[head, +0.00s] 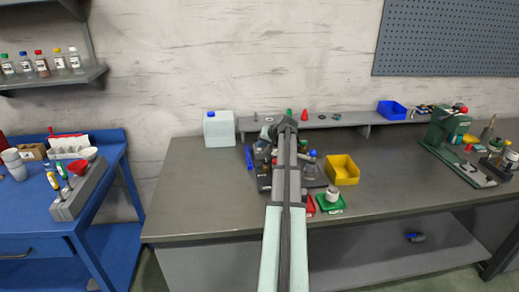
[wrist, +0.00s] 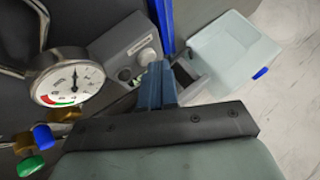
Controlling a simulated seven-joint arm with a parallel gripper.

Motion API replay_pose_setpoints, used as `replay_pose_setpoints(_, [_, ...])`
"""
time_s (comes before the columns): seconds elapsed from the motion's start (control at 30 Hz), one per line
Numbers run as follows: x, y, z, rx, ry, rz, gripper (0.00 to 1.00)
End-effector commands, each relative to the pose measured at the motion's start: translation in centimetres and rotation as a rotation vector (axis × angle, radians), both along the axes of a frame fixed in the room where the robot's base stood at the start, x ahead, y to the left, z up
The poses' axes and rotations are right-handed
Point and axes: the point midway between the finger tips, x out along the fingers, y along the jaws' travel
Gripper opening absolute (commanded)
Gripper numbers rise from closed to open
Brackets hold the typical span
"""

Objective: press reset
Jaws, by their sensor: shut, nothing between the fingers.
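My gripper (wrist: 157,68) is shut and empty in the wrist view. Its tips are right beside a grey box (wrist: 122,50) with a label, a light round knob or button (wrist: 147,57) and a darker round part (wrist: 125,75). The tips overlap the box's edge in the picture; I cannot tell whether they touch it. No word "reset" is readable. A round pressure gauge (wrist: 72,80) with a white dial is left of the box. In the head view my arm hides most of this equipment and the fingertips cannot be made out.
A blue knob (wrist: 43,136) and a green knob (wrist: 30,165) are below the gauge. A pale jug (head: 219,129) stands left on the grey bench (head: 190,200). A yellow bin (head: 343,169) and a green tray (head: 331,204) are right of my arm.

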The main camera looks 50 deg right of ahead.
Motion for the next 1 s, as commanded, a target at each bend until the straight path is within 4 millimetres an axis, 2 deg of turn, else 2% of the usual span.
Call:
replay_pose_setpoints(0.47, [0.0,0.0,0.0,0.001,0.001,0.001,0.0])
replay_pose_setpoints(1.0, [0.0,0.0,1.6,0.001,0.001,0.001,0.0])
